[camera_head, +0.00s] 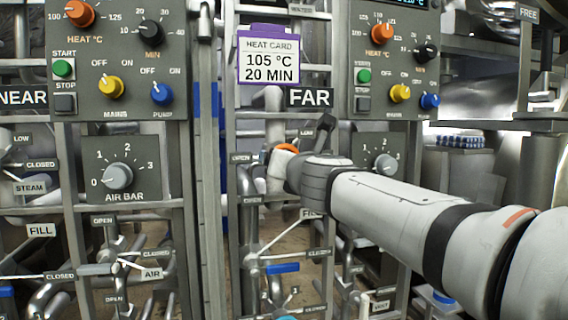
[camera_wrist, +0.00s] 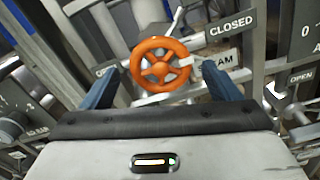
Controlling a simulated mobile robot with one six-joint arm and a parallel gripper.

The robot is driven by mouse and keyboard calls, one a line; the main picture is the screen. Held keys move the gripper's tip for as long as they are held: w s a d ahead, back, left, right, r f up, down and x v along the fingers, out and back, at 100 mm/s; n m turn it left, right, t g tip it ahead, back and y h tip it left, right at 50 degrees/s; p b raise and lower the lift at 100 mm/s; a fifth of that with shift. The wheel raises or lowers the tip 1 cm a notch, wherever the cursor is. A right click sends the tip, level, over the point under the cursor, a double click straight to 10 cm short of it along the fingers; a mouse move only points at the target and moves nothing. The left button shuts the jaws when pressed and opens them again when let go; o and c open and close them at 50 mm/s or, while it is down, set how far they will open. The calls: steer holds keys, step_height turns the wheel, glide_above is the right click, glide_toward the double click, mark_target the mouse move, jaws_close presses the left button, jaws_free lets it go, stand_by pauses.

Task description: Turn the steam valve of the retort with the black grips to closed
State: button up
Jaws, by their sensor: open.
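An orange handwheel (camera_wrist: 160,64) shows in the wrist view, next to a CLOSED plate (camera_wrist: 232,28) and a partly covered STEAM plate (camera_wrist: 218,62). A small white mark shows at its right side. A bit of orange (camera_head: 287,148) also shows in the head view, beside my wrist, below the FAR sign (camera_head: 309,97). My gripper (camera_wrist: 156,84) is open, with its blue fingers to the left and right of the wheel in the picture. I cannot tell whether they touch it. My arm hides much of this pipework in the head view. I cannot make out the retort's grips.
The NEAR panel (camera_head: 120,55) stands left, with its own STEAM plate (camera_head: 30,188). A heat card (camera_head: 270,58) hangs above the FAR sign. Pipes, posts and a blue lever (camera_head: 282,268) crowd the space below my wrist.

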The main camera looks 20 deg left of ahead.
steer(key=v, duration=0.3)
steer(key=shift+s+d, duration=0.15)
steer(key=shift+s, duration=0.2)
steer(key=s+d+f+n+g+h+p, duration=0.3)
steer(key=s+d+f+n+g+p, duration=0.1)
steer(key=s+d+n+p, duration=0.3)
steer(key=s+d+f+n+g+h+p, duration=0.3)
steer(key=s+d+n+p, duration=0.4)
steer(key=d+n+p, duration=0.4)
steer(key=s+d+f+n+g+h+p, duration=0.3)
steer(key=s+d+f+n+g+p, duration=0.2)
steer(key=d+n, duration=0.9)
steer(key=s+p, duration=0.3)
steer(key=p, duration=0.1)
steer(key=shift+f+n+g+h, duration=0.2)
steer(key=shift+n+g+h, duration=0.1)
steer(key=shift+n, duration=0.1)
